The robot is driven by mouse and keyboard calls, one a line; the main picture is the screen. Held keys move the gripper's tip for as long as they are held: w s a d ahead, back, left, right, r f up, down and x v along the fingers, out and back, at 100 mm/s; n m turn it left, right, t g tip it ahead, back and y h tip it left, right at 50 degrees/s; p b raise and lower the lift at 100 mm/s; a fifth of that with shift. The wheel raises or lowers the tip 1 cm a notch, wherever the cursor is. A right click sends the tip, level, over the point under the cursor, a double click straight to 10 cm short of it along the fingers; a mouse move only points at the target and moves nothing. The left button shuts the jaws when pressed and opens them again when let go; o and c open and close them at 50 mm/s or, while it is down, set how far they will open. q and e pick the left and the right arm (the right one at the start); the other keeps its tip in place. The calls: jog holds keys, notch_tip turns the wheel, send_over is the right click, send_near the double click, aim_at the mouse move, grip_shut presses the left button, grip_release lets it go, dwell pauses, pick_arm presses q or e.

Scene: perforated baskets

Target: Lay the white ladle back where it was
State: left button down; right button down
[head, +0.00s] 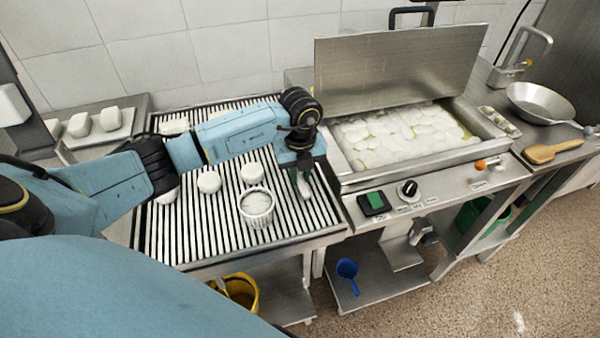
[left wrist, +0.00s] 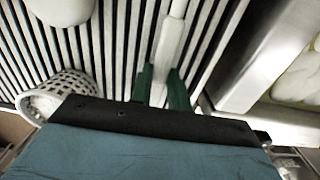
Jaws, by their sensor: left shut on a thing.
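My left gripper (head: 303,192) reaches over the right part of the slatted metal rack (head: 185,235), close to the vat. In the left wrist view its dark green fingers (left wrist: 160,84) are shut on the white ladle (left wrist: 170,42). The ladle's pale handle runs up the picture from between the fingers, over the slats. I cannot tell whether the ladle touches the rack. In the head view my gripper hides most of the ladle. My right gripper is not in view.
A white perforated basket (head: 256,208) stands on the rack left of my gripper, near several white rounds (head: 209,182). Right of the rack is a steel vat (head: 353,182) with its lid (head: 395,65) raised. A pan (head: 540,101) and a wooden paddle (head: 553,151) lie farther right.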

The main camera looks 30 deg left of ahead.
pick_arm(q)
jog(key=shift+f, duration=0.15)
jog(key=c, duration=1.3)
grip_release()
jog(key=shift+o, duration=0.2)
notch_tip(320, 180, up, 13)
jog(key=shift+r, duration=0.2)
